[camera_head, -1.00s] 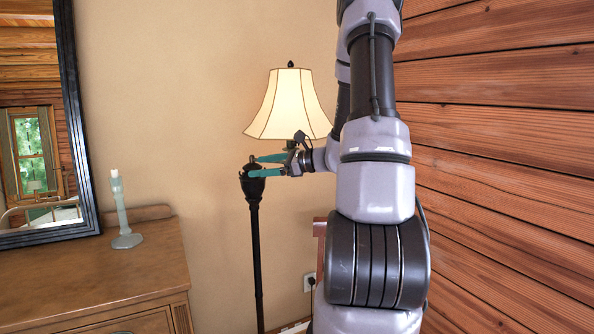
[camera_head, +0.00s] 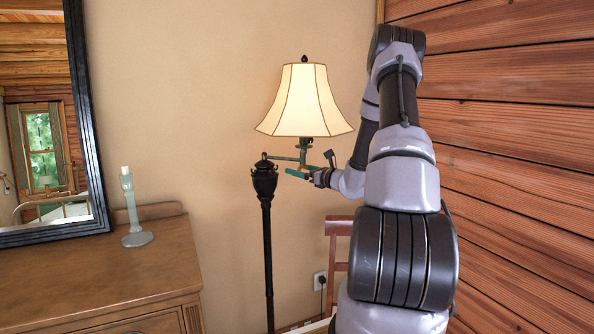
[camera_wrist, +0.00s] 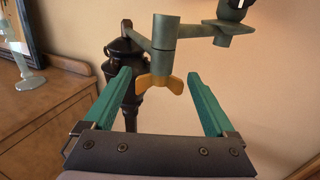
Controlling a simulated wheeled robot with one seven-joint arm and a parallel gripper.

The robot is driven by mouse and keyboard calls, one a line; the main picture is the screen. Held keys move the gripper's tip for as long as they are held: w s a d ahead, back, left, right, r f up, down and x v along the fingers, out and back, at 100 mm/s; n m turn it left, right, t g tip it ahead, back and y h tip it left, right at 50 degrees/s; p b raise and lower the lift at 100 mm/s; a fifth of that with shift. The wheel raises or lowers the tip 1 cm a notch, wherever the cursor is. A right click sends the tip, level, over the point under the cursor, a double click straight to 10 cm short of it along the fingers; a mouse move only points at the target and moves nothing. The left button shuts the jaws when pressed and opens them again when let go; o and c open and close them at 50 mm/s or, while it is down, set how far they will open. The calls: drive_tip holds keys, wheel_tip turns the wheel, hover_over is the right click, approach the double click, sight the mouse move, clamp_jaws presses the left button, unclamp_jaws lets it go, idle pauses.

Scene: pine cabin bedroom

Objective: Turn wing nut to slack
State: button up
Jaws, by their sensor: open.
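The wing nut (camera_wrist: 160,83) is orange-brown with two wings. It hangs under the green-grey vertical joint of the lamp's swing arm (camera_wrist: 165,38) in the wrist view. My gripper (camera_wrist: 159,73) is open, with one teal finger on each side of the wing nut and a visible gap to both; depth is hard to judge. In the head view my gripper (camera_head: 297,173) is just below the swing arm, to the right of the lamp post (camera_head: 266,215). The wing nut cannot be made out there. The lit cream lampshade (camera_head: 304,100) is above.
The dark post (camera_wrist: 128,88) stands behind the left finger in the wrist view. A wooden dresser (camera_head: 110,275) with a pale candlestick (camera_head: 132,210) is at left, below a dark-framed mirror (camera_head: 88,130). A red-brown chair (camera_head: 336,250) and a plank wall (camera_head: 510,130) are at right.

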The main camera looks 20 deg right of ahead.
drive_tip(key=shift+x, duration=0.85)
drive_tip(key=c, duration=1.4)
drive_tip(key=shift+a, duration=0.1)
